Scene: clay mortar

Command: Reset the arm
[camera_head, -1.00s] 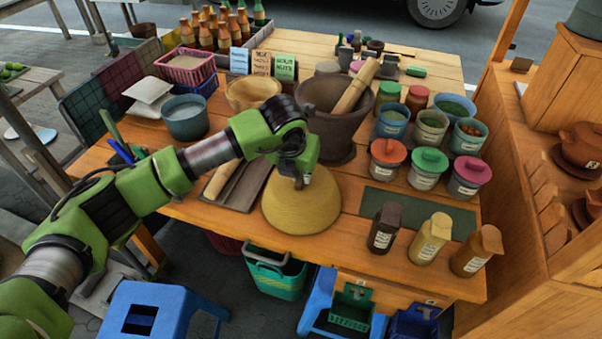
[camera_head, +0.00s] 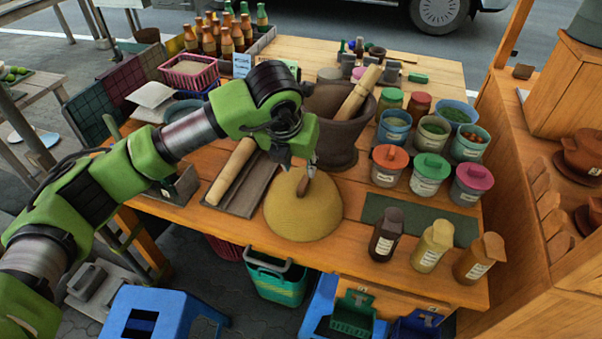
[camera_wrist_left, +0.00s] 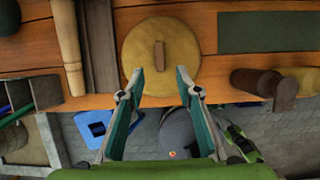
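My left arm reaches in from the left over the table. My left gripper (camera_head: 296,164) is above and just behind the handle of a round straw-coloured lid (camera_head: 302,214). In the left wrist view, the fingers of my left gripper (camera_wrist_left: 160,79) are spread apart with nothing between them. The brown bar handle (camera_wrist_left: 159,55) of the lid lies beyond the fingertips, apart from them. The dark clay mortar (camera_head: 335,139) stands behind the lid with a wooden pestle (camera_head: 359,92) leaning in it. My right gripper is not in view.
Lidded jars (camera_head: 429,173) and bowls stand right of the mortar. Small bottles (camera_head: 386,235) line the front right edge. A rolling pin (camera_head: 231,171) lies on a dark board left of the lid. My arm hides part of the table's left side.

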